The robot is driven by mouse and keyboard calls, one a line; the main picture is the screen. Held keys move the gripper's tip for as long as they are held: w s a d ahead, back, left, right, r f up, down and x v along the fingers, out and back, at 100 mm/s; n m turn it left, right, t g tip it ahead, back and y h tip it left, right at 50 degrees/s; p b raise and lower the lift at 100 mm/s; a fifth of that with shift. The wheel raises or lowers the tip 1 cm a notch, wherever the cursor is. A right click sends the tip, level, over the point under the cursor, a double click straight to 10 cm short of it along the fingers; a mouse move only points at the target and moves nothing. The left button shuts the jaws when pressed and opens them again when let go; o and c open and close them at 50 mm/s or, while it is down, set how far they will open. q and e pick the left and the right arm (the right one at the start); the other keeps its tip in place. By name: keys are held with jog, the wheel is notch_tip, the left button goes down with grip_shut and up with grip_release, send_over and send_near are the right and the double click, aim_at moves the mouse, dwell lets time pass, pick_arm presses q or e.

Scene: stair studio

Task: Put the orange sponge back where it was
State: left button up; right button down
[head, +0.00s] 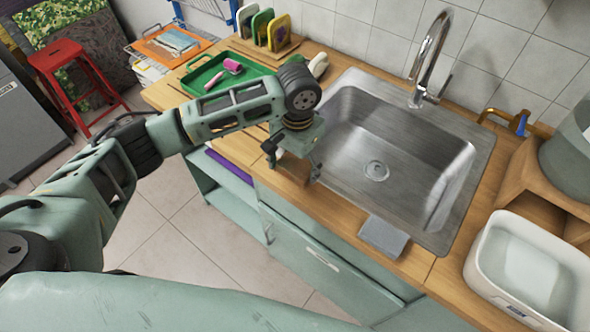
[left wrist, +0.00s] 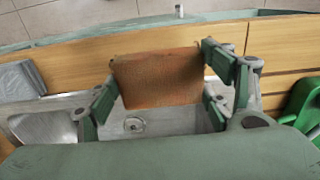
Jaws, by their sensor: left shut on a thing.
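The orange sponge (left wrist: 157,78), a brownish-orange block, sits between the two fingers of my left gripper in the left wrist view. My left gripper (head: 293,163) is shut on it, over the wooden counter (head: 236,146) at the left edge of the steel sink (head: 345,100). In the head view the sponge is mostly hidden by the gripper, and I cannot tell its height above the counter. My right gripper is not in view.
A green tray (head: 203,76) with a pink-and-white item lies behind my arm. Upright coloured boards (head: 262,27) stand near the wall. A grey cloth (head: 383,236) lies at the sink's front edge. A white basin (head: 480,273) and a tall tap (head: 432,50) stand right.

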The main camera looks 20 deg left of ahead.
aim_at(295, 174)
pick_arm(q)
notch_tip(295, 174, down, 3)
jog(key=shift+s+a+f+p, duration=0.15)
jog(key=shift+f+p, duration=0.05)
jog(key=shift+p, duration=0.4)
jog(key=shift+f, duration=0.4)
jog(key=o, duration=1.2)
jog(key=shift+r, duration=0.1)
notch_tip(295, 174, up, 11)
jog(key=b, duration=0.2)
jog(key=shift+b, duration=0.3)
jog(key=shift+r, duration=0.5)
jog(key=shift+f, duration=0.1)
